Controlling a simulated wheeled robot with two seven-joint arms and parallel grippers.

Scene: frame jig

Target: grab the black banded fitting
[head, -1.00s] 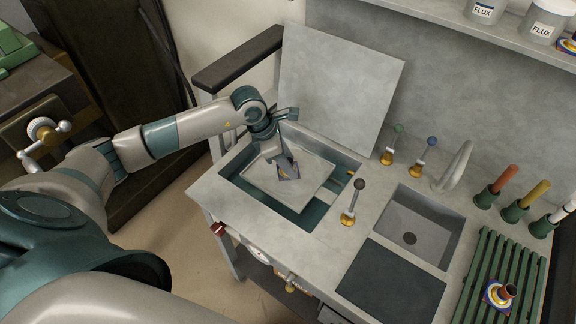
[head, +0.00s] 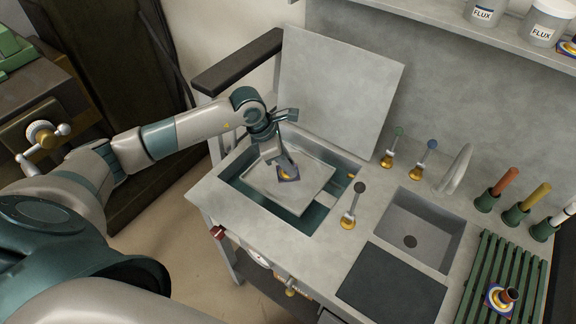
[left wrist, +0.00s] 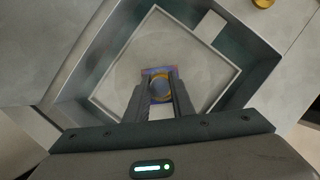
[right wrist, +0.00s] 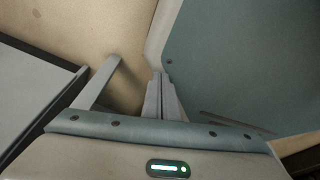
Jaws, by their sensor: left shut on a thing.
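My left gripper (head: 286,166) reaches down over the pale square tray (head: 262,187) in the left basin. It is shut on a small fitting with a blue square base (head: 293,178) and a yellow ring. In the left wrist view the base (left wrist: 147,74) and ring show between the fingertips. The fingers hide most of the piece, so I cannot tell any black band or whether it touches the tray. A similar piece (head: 500,298) with a blue base, yellow ring and brown upright tube sits on the green rack. My right gripper (right wrist: 162,92) is shut and empty, with its fingers together.
Several valve levers stand on the counter, one (head: 353,208) close to the basin's right side. A grey sink (head: 411,231) with a faucet (head: 455,167) lies further right. A grey panel (head: 340,85) leans behind the basin. The dark mat (head: 390,280) is bare.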

